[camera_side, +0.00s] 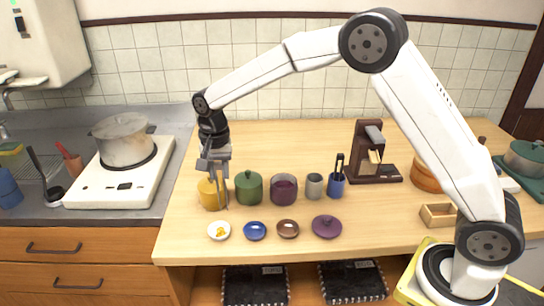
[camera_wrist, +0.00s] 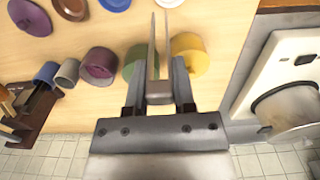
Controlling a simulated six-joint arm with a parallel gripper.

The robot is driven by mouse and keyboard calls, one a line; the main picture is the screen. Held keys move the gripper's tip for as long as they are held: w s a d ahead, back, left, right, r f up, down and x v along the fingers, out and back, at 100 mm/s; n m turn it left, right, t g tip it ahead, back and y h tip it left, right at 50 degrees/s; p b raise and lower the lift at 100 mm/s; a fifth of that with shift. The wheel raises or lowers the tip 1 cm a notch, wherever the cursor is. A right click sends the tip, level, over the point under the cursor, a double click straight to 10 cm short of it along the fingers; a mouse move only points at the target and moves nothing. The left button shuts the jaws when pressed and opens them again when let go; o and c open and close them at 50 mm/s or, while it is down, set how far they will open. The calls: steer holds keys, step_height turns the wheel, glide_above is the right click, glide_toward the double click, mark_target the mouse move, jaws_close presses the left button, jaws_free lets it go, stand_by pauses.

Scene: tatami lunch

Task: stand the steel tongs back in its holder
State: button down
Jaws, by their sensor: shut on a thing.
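My gripper (camera_side: 213,168) is above the left front part of the counter, just over the yellow pot (camera_side: 208,196). It is shut on the steel tongs (camera_side: 225,192), whose thin legs hang down between the yellow pot and the green pot (camera_side: 249,188). In the wrist view, the tongs (camera_wrist: 154,45) extend away from between my gripper's fingers (camera_wrist: 158,88). A blue cup (camera_side: 337,188) with dark utensils in it and an empty-looking grey cup (camera_side: 314,187) stand to the right. I cannot tell for certain which one is the tongs' holder.
A purple pot (camera_side: 284,190) stands between the green pot and grey cup. Several small dishes and a purple lid (camera_side: 326,227) lie along the front. A brown coffee stand (camera_side: 372,158) is behind right. A stove with a pot (camera_side: 123,142) is left. The back counter is clear.

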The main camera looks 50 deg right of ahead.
steer(key=s+d+r, duration=0.1)
steer(key=s+d, duration=0.2)
steer(key=d, duration=0.6)
steer(key=s+d+r, duration=0.2)
steer(key=d, duration=0.7)
steer(key=s+d+r+g, duration=0.1)
steer(key=s+d+r, duration=0.1)
steer(key=d, duration=0.8)
steer(key=shift+s, duration=0.8)
steer(key=shift+f, duration=0.2)
step_height(320, 180, down, 10)
steer(key=shift+f, duration=0.65)
jaws_free()
